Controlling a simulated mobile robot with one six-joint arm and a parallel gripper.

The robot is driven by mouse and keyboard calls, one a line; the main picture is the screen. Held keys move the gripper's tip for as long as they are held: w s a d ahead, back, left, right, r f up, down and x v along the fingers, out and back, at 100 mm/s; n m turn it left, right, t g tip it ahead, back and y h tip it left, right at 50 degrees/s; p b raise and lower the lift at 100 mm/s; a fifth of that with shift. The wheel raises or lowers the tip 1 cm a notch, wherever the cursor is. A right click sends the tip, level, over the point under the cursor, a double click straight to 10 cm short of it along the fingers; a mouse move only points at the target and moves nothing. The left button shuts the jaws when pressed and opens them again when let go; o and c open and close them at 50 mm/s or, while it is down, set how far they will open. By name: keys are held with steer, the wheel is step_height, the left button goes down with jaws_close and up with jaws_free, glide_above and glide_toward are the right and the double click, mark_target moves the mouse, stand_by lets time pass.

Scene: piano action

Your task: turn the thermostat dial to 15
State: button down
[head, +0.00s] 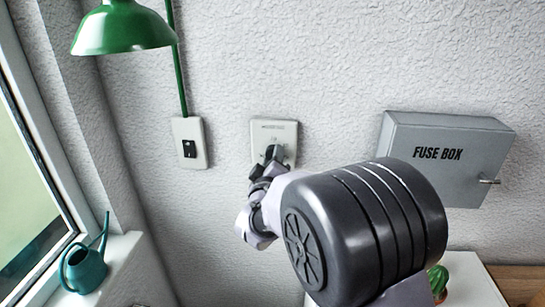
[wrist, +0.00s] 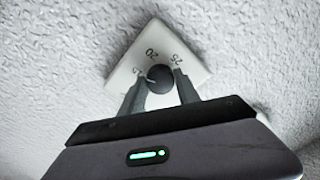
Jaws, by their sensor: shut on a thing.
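The thermostat (head: 274,131) is a pale plate on the textured wall. It also shows turned at an angle in the wrist view (wrist: 189,58). Its dark round dial (wrist: 160,77) sits between the two fingers of my gripper (wrist: 159,84), which is shut on it. A light pointer mark on the dial points to the left in the wrist view, close to a partly hidden number that looks like 15. The numbers 20 and 25 are readable around the dial. In the head view, my gripper (head: 265,170) covers much of the dial.
A grey fuse box (head: 445,155) is on the wall to the right. A switch plate (head: 189,143) is to the left, below a green lamp (head: 122,28). A teal watering can (head: 84,268) stands on the window sill. A cactus (head: 437,279) is at the lower right.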

steer(key=shift+n, duration=0.5)
steer(key=c, duration=0.9)
jaws_free()
steer(key=s, duration=1.7)
steer(key=shift+s+a, duration=0.2)
steer(key=shift+a, duration=0.05)
